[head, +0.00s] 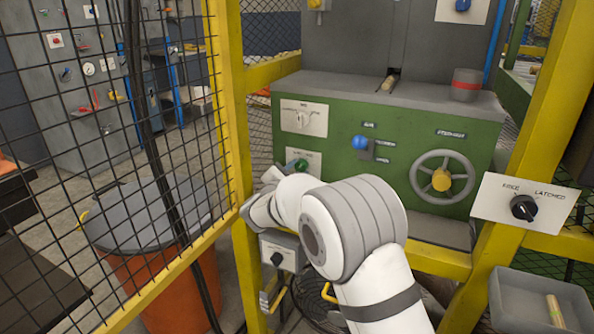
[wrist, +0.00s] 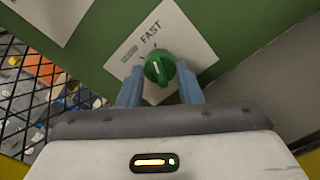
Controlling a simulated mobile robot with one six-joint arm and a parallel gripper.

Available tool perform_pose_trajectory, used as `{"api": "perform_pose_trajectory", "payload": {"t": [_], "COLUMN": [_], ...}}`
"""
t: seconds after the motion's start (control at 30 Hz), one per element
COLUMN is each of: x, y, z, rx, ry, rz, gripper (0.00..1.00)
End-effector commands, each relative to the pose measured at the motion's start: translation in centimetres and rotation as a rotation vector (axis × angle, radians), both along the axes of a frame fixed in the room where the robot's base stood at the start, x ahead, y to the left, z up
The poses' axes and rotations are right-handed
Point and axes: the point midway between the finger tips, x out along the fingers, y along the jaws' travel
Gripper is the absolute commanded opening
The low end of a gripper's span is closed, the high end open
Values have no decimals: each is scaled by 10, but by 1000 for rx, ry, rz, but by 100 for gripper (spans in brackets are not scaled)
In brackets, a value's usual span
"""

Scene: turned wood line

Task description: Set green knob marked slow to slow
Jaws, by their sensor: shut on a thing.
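The green knob (wrist: 160,68) sits on a white label plate (wrist: 195,45) on the green machine front. The word FAST reads above the knob in the wrist view; smaller print to its left is too small to read, and no SLOW marking is legible. A pale line shows on the knob's face, but its exact setting is hard to tell. My gripper (wrist: 160,80) has its two blue fingers on either side of the knob and is shut on it. In the head view the knob (head: 299,165) shows just above my arm, which hides my fingers.
A white knob (head: 302,118) is above, a blue ball lever (head: 360,142) and a handwheel (head: 442,178) to the right. Yellow posts (head: 228,100) and mesh fencing stand close on the left. A black selector (head: 522,208) is on the right post.

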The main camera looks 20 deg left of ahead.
Motion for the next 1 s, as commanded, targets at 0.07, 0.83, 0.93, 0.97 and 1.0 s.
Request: {"api": "perform_pose_trajectory", "payload": {"t": [0.07,0.83,0.93,0.97,1.0], "x": [0,0,0,1,1], "y": [0,-1,-1,-1,-1], "z": [2,3,2,2,2], "rx": [-47,-727,-799,-817,-841], "ry": [4,57,62,64,66], "rz": [1,-1,-1,-1,-1], "gripper": [9,9,9,9,9]}}
